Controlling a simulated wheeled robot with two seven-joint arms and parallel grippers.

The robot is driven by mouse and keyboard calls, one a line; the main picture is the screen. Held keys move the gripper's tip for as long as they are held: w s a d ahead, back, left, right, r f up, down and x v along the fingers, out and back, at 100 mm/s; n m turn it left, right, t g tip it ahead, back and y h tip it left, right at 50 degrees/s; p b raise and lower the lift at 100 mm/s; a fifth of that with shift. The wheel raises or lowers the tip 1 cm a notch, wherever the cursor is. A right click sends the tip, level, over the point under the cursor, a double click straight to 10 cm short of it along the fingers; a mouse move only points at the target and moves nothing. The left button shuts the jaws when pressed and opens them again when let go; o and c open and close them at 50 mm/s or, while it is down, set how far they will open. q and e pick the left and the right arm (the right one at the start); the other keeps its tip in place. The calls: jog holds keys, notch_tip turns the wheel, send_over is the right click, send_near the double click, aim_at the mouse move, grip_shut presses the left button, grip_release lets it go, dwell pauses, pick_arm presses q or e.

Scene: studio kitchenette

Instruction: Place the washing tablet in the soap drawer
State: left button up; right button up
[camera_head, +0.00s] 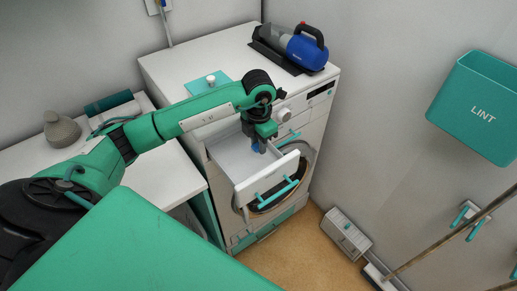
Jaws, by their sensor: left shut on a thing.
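The soap drawer (228,158) is pulled out from the upper front of the white washing machine (178,72). It is a white open box with a teal bar handle on its front. My left gripper (260,148) points down over the inside of the drawer. It is shut on the washing tablet (256,148), of which a small blue part shows at the fingertips. I cannot tell whether the tablet touches the drawer floor. My right gripper is not in view.
A blue handheld vacuum (306,50) lies on the machine top, with a teal mat (208,82) bearing a small white knobbed object. A white counter with a grey vase (61,130) is at left. A teal lint bin (478,105) hangs on the right wall.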

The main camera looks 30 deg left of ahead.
aim_at(258, 159)
pick_arm(q)
notch_tip(258, 159, down, 4)
jog(key=shift+f+p, duration=0.1)
jog(key=shift+p, duration=0.5)
jog(key=shift+f, duration=0.1)
jog(key=shift+f, duration=0.15)
jog(key=o, duration=0.9)
jog(key=shift+o, duration=0.2)
jog(key=shift+r, duration=0.2)
